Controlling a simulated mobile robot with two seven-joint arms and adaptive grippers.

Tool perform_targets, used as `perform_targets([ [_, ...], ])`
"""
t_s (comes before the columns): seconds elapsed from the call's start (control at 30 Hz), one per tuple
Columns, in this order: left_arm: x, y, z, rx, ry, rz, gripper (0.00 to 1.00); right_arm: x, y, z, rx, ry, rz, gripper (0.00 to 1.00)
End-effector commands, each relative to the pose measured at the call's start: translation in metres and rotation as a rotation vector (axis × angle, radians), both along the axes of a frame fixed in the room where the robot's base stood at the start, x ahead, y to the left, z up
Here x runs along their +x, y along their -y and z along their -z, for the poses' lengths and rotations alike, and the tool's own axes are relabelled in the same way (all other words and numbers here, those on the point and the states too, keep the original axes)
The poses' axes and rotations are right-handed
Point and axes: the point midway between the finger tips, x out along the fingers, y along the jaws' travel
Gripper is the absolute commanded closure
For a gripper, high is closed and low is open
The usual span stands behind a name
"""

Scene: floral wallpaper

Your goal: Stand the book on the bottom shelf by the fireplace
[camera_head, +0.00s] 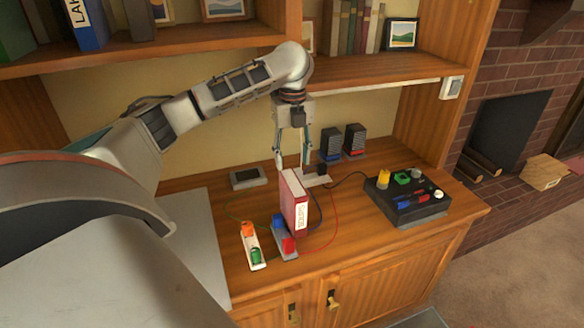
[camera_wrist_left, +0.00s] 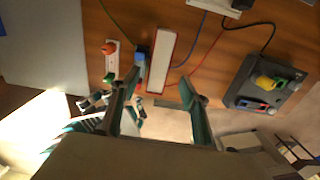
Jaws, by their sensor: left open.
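The red book (camera_head: 292,200) stands upright on the wooden counter, its white spine label facing front. In the left wrist view the book (camera_wrist_left: 161,55) shows from above as a pale strip with red edges. My left gripper (camera_head: 293,163) points down just above the book, open and empty. In the wrist view its fingertips (camera_wrist_left: 161,80) are apart, on either side of the book's line. A wooden shelf (camera_head: 375,72) beside the brick fireplace (camera_head: 500,120) holds a row of books and a framed picture. My right gripper is not in view.
A blue and red device (camera_head: 284,243) and a white strip with orange and green knobs (camera_head: 253,246) are close to the book. A black control box (camera_head: 405,198) stands to the right. Thin cables cross the counter. Two dark stacks (camera_head: 343,142) stand behind.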

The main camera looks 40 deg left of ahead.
Motion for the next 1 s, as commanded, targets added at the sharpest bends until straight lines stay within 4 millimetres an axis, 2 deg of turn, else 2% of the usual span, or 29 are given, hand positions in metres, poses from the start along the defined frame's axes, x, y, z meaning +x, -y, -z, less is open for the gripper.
perform_targets([
  [0.03,0.0,-0.001,-0.012,0.002,0.003,-0.001,0.55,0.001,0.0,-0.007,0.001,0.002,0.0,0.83],
  [0.1,0.0,0.0,-0.02,0.0,0.001,-0.001,0.55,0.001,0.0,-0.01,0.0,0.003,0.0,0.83],
  [0.3,0.0,0.0,-0.032,0.0,-0.001,0.0,0.55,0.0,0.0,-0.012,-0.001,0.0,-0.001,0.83],
  [0.6,0.0,0.0,-0.033,0.0,-0.001,-0.001,0.55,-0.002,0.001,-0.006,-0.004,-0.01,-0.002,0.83],
  [1.0,0.0,0.0,-0.032,0.0,-0.001,0.0,0.55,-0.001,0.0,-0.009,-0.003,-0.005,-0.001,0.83],
])
